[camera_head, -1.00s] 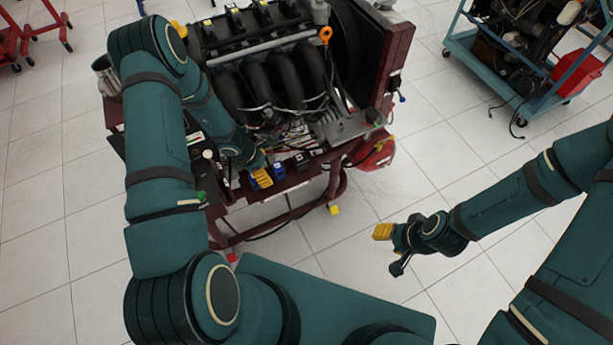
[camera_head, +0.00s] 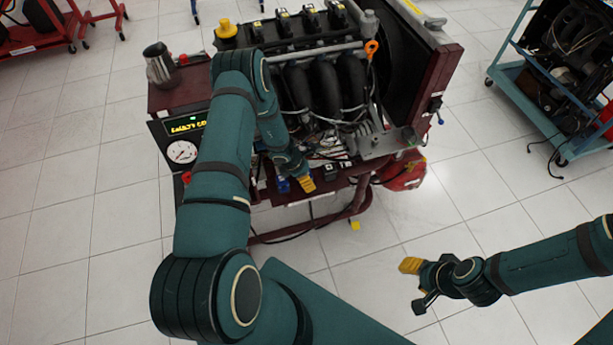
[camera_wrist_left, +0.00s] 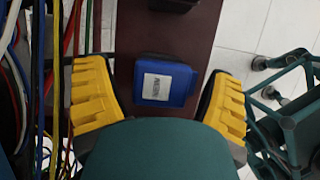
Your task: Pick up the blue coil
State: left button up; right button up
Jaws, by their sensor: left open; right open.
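The blue coil (camera_wrist_left: 167,82), a blue block with a white label, sits on a dark red ledge in the left wrist view. My left gripper (camera_wrist_left: 161,98) is open, with one yellow finger to either side of the coil and gaps between. In the head view, the yellow fingertip of my left gripper (camera_head: 307,184) is low at the front of the engine stand, beside a blue patch (camera_head: 283,185); the fingers hide part of that area. My right gripper (camera_head: 413,285) is open and empty over the floor at right.
The engine stand (camera_head: 170,98) fills the centre; a teal cart (camera_head: 530,100) stands far right.

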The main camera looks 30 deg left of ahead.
pick_arm(q)
jog(key=shift+r, duration=0.1)
jog(key=c, duration=1.2)
jog(key=shift+o, duration=0.2)
jog(key=shift+w+a+r, duration=0.1)
